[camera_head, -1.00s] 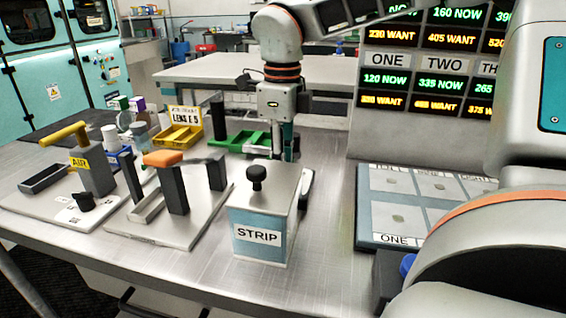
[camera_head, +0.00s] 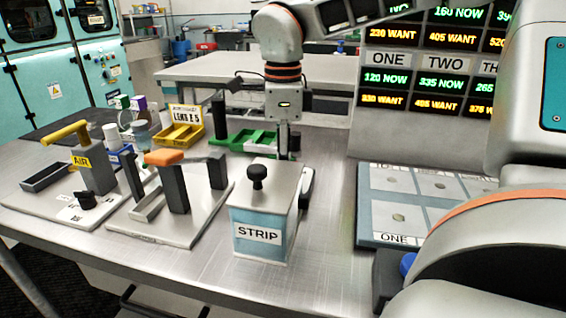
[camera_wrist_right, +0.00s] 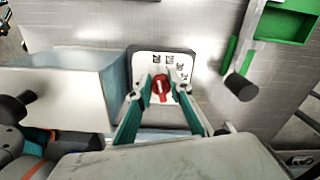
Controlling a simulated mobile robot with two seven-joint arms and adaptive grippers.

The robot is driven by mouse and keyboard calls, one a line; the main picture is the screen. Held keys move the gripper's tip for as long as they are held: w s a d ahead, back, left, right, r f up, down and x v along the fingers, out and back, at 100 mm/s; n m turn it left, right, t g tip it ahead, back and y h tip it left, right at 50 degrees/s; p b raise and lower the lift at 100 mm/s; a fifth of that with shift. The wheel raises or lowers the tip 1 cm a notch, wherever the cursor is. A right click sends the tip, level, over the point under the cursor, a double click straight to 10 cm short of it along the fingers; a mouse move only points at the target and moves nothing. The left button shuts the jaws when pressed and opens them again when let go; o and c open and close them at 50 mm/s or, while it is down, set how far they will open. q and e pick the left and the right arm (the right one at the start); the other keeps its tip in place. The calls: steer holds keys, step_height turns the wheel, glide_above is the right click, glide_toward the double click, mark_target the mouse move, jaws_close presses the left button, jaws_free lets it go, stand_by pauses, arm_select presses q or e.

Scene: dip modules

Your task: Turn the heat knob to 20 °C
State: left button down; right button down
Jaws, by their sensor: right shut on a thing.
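The red heat knob (camera_wrist_right: 161,88) sits on a white dial plate (camera_wrist_right: 146,68) in the right wrist view. Its white pointer line points roughly up in that picture. In the head view my right gripper (camera_head: 284,150) points down behind the STRIP box (camera_head: 262,215), which hides the knob. My left gripper is not in view.
The STRIP box, with a black top knob (camera_head: 257,176), stands right beside the dial. A green tray (camera_head: 245,140) and a yellow bin (camera_head: 182,130) lie behind. An orange-topped fixture (camera_head: 165,158) stands left. A labelled panel (camera_head: 400,205) is at right.

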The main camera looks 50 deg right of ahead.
steer(key=c, duration=1.8)
jaws_free()
step_height(320, 180, up, 12)
steer(key=shift+r, duration=0.1)
